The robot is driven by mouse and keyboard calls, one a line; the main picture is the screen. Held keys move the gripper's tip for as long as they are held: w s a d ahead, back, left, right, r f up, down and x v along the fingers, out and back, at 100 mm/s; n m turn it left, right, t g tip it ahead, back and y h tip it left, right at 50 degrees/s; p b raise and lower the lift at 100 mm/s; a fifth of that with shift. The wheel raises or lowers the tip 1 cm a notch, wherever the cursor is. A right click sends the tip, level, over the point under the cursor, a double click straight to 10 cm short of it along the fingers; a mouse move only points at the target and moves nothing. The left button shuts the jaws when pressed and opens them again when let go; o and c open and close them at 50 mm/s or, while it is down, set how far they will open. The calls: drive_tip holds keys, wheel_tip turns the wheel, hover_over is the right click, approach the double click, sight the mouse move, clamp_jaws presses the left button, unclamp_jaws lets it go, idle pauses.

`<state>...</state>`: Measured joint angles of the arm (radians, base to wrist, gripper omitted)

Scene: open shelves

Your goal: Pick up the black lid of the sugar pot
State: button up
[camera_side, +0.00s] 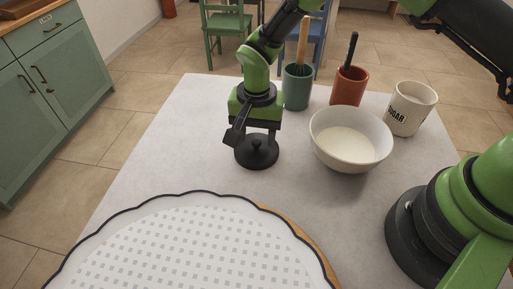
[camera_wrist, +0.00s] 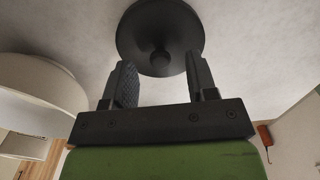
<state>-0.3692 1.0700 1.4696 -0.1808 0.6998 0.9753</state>
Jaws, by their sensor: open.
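The black lid (camera_side: 258,154) lies on the pale tabletop, a round disc with a small knob on top. My gripper (camera_side: 252,135) is just above it, pointing down, open and empty. In the wrist view the lid (camera_wrist: 158,22) is ahead of the fingertips, and its knob shows between the two fingers (camera_wrist: 160,68). I cannot tell whether the fingers touch the lid. The cream sugar pot (camera_side: 411,112), marked SUGAR, stands uncovered at the back right of the table.
A white bowl (camera_side: 350,150) with pale contents stands right of my gripper; it also shows in the wrist view (camera_wrist: 40,90). Behind are a green cup (camera_side: 297,90) with a whisk and an orange cup (camera_side: 348,88) with a utensil. A scalloped patterned plate (camera_side: 190,250) fills the front. The table left of the lid is clear.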

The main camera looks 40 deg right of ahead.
drive_tip(key=shift+f, duration=0.95)
drive_tip(key=shift+c, duration=0.5)
clamp_jaws()
